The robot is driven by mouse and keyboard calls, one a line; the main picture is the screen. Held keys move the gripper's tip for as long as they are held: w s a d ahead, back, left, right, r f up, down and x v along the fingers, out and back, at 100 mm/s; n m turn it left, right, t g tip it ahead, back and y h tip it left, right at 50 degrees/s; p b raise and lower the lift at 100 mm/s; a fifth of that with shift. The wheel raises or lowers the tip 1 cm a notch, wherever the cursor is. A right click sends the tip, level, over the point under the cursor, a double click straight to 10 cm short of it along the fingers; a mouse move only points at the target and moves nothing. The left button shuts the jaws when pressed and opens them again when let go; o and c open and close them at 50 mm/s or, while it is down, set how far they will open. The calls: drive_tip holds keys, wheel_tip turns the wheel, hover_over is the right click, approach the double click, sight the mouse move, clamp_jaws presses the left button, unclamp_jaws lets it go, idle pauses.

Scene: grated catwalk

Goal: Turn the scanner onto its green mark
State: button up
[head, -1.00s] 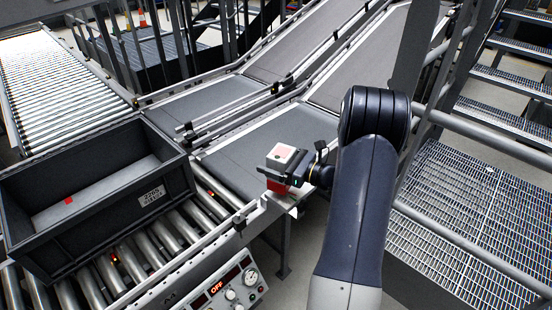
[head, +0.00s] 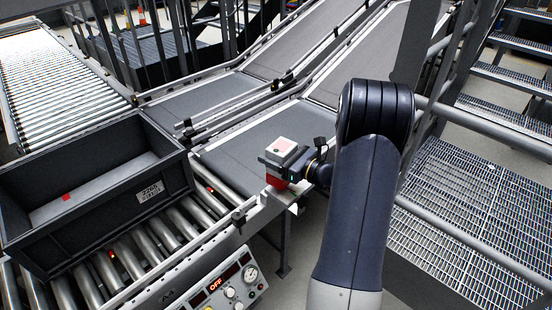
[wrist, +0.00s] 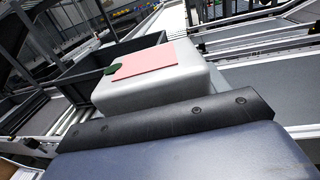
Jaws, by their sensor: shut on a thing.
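The scanner (head: 285,146) is a small box with a pale grey top carrying a pink patch, above a red lower part (head: 276,182). It sits at the rail edge beside the conveyor. My gripper (head: 284,160) is shut on it, reaching in from the right with black jaws at its sides. In the wrist view the scanner (wrist: 150,88) is a rounded grey block behind a black jaw bar, with the pink patch on top. A dark green spot (wrist: 116,72) shows at the patch's left end. I cannot tell whether this is the green mark. No green mark is clear in the head view.
A dark grey crate (head: 172,205) stands on the rollers at left. A control panel (head: 228,287) with a lit OFF display is at the bottom. A grey belt (head: 245,150) lies behind the scanner. Railings and grated steps (head: 470,220) are at right.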

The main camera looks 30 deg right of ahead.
drive_tip(key=shift+f+m+t+h+b, duration=0.15)
drive_tip(key=shift+m+t+h+b, duration=0.3)
drive_tip(key=shift+h+b, duration=0.3)
drive_tip(key=shift+d+r+m+h, duration=0.15)
drive_tip(key=shift+r+m+h, duration=0.05)
drive_tip(key=shift+m+h, duration=0.15)
drive_tip(key=o, duration=1)
drive_tip(key=b+v, duration=0.2)
drive_tip(key=v, duration=0.8)
drive_tip(key=shift+s+d+f+b, duration=0.1)
drive_tip(key=shift+s+b, duration=0.2)
drive_tip(key=shift+s, duration=0.05)
